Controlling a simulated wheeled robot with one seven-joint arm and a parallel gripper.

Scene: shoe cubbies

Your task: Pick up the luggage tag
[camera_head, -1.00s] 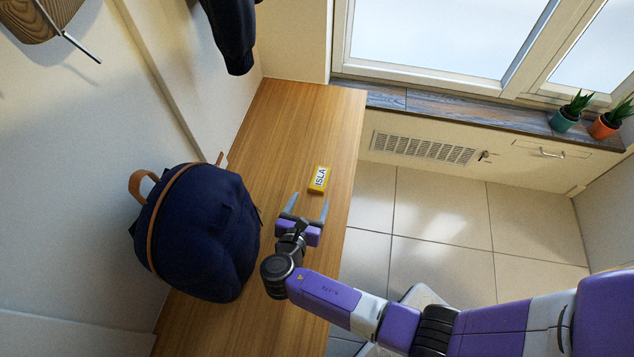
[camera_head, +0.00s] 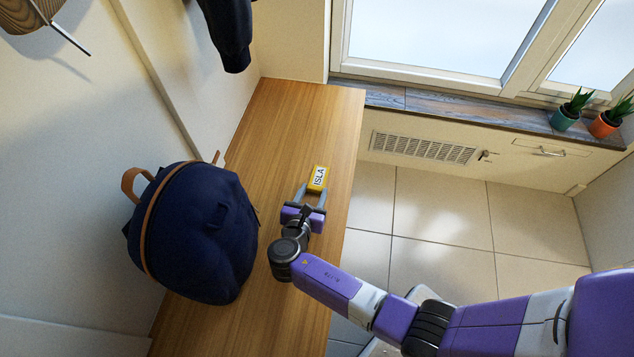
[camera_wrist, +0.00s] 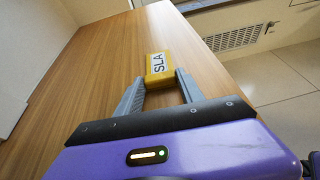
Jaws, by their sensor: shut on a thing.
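The luggage tag (camera_head: 318,178) is a small yellow block with a white label reading "ISLA". It is at the wooden bench's right part in the head view. My gripper (camera_head: 312,190) is shut on its near end, one finger on each side. In the wrist view the tag (camera_wrist: 158,66) sits between the fingertips of my gripper (camera_wrist: 160,80), and the label's first letter is out of sight. I cannot tell whether the tag still touches the bench.
The wooden bench (camera_head: 290,120) is clear beyond the tag. A navy backpack (camera_head: 200,235) stands on it at the left. A dark garment (camera_head: 230,40) hangs above. Potted plants (camera_head: 565,118) stand on the window sill at the right.

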